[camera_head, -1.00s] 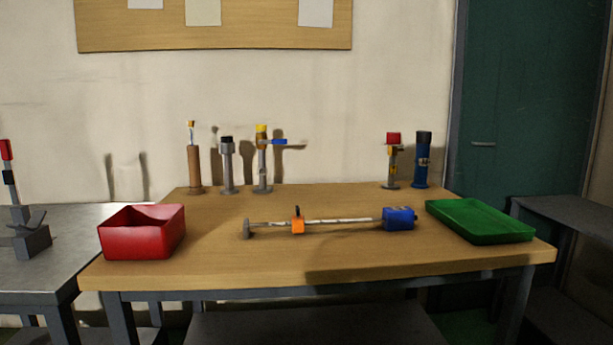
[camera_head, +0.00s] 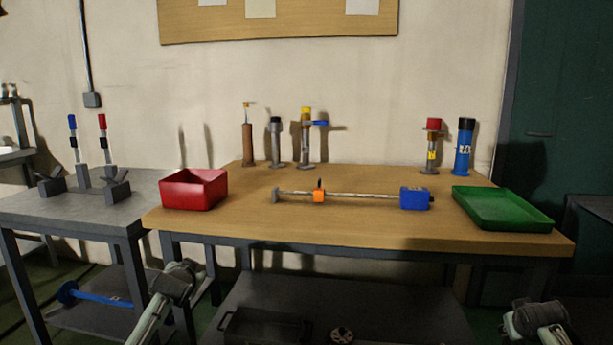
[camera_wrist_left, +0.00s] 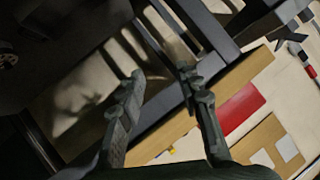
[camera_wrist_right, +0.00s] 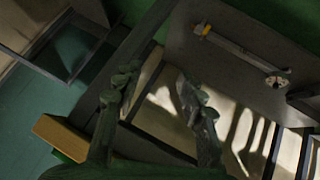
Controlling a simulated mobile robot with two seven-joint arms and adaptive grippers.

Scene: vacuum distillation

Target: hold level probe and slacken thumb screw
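The level probe (camera_head: 350,196) lies across the middle of the wooden table in the head view. It is a thin rod with a grey foot at the left end and a blue block (camera_head: 414,199) at the right end. An orange collar (camera_head: 319,196) sits on the rod, with a small dark upright piece on top that may be the thumb screw. My left gripper (camera_wrist_left: 158,78) is open and empty in the left wrist view. My right gripper (camera_wrist_right: 155,82) is open and empty in the right wrist view. Both arms are low, in front of the table and away from the probe.
A red bin (camera_head: 194,190) stands left and a green tray (camera_head: 502,208) right on the table (camera_head: 330,228). Several upright fittings stand along the back. A grey side table (camera_head: 120,207) with clamp-like stands is at left. A dark lower shelf (camera_head: 390,310) holds items.

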